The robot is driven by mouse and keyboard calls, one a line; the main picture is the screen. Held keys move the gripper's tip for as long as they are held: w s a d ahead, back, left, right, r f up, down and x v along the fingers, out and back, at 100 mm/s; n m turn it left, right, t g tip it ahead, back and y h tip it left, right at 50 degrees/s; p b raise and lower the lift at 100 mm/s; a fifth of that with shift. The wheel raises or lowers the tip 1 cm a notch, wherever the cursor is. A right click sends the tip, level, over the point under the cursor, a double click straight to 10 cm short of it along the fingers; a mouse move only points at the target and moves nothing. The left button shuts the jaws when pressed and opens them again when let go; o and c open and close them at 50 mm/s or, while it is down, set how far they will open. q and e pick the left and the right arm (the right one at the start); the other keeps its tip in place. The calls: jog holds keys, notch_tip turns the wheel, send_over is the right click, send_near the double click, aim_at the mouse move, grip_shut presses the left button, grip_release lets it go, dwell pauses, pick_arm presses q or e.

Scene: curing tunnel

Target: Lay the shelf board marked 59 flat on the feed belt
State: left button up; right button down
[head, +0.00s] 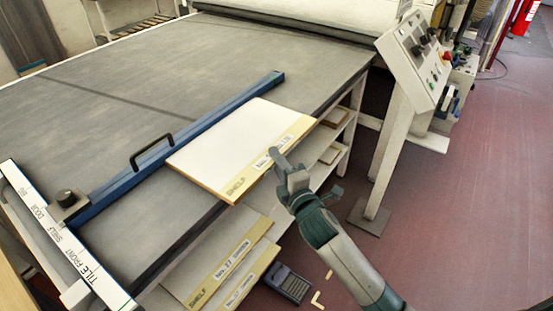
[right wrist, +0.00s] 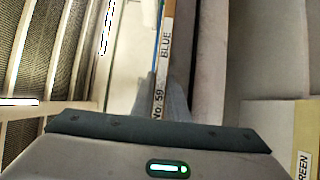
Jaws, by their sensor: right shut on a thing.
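The shelf board (head: 236,144) is a pale panel with a yellow strip along its near edge reading SHELF and a number. In the right wrist view its edge (right wrist: 164,55) reads No. 59 BLUE. My right gripper (head: 281,163) is shut on this near edge, and the edge runs between the fingers in the right wrist view (right wrist: 162,100). The board looks about level, over the near right border of the grey feed belt (head: 190,75), beside the blue guide bar. I cannot tell whether it touches the belt. My left gripper is out of view.
The blue guide bar (head: 215,115) with a black handle lies across the belt. A white marked rail (head: 60,235) runs at the left. Boards marked No. 27 GREEN (head: 225,255) lie below the belt. A control panel post (head: 395,140) stands at the right. The belt's far part is clear.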

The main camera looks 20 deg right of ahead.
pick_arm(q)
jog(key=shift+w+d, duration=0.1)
pick_arm(e)
jog(key=shift+r, duration=0.15)
jog(key=c, duration=1.7)
grip_release()
jog(key=shift+f, duration=0.25)
jog(key=shift+r, duration=0.2)
pick_arm(q)
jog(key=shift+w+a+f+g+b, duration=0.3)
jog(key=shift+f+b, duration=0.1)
jog(key=shift+b, duration=0.45)
pick_arm(e)
jog(key=s, duration=0.8)
jog(key=s+d, duration=0.1)
jog(key=s, duration=0.3)
jog(key=shift+d, duration=0.1)
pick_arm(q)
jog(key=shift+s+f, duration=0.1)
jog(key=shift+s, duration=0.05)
